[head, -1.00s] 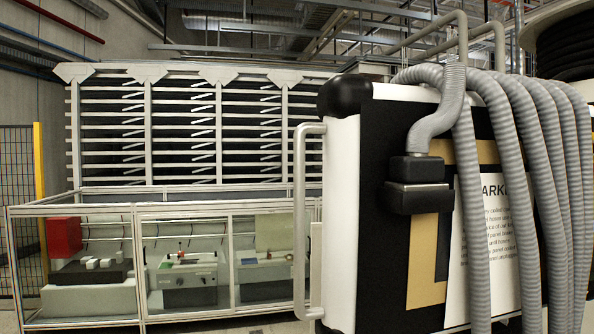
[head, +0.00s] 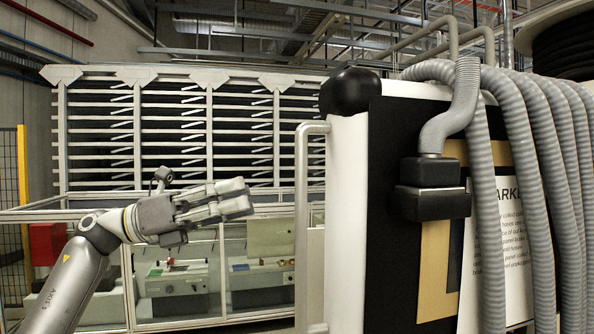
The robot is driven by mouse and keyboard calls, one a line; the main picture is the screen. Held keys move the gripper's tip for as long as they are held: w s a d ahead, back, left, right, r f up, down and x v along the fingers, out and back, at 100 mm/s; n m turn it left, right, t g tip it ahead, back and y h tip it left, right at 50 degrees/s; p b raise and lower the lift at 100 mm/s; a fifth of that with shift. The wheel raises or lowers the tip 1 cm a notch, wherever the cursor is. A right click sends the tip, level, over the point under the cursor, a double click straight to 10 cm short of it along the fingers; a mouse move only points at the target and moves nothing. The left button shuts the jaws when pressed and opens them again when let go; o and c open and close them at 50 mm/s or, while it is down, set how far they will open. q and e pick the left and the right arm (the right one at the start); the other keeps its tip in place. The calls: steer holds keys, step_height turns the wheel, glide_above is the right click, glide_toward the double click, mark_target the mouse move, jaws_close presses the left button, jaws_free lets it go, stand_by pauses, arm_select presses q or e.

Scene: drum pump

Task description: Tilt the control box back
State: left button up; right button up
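The control box (head: 345,215) stands on the right in the head view, a large white and black case with gold markings and a rounded black corner. A grey tubular handle (head: 302,220) runs upright along its left side. Thick grey ribbed hoses (head: 535,170) hang over its top and front. My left gripper (head: 248,196) is in the air left of the handle, its fingers pointing right towards it, apart from it. The finger gap is seen edge-on, and nothing shows between the fingers. My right gripper is out of view.
Behind stands a glazed frame cabinet (head: 185,320) with machines inside and a slatted rack (head: 175,130) above. A yellow post (head: 22,170) and mesh fence are at far left. A black reel (head: 562,45) is at top right.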

mark_target(301, 170)
arm_select(q)
steer(key=s+r+m+g+y, duration=0.1)
steer(key=s+r+m+y, duration=0.25)
steer(key=s+r, duration=0.2)
steer(key=shift+m+h, duration=0.45)
steer(key=d+p, duration=0.3)
steer(key=d, duration=0.7)
steer(key=shift+w+f+p, duration=0.1)
steer(key=shift+p, duration=0.2)
steer(key=shift+d+f, duration=0.1)
steer(key=shift+d, duration=0.35)
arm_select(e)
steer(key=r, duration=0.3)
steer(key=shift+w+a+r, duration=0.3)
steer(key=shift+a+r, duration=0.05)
arm_select(q)
jaws_close()
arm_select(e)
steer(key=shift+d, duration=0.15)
arm_select(q)
steer(key=shift+w, duration=0.1)
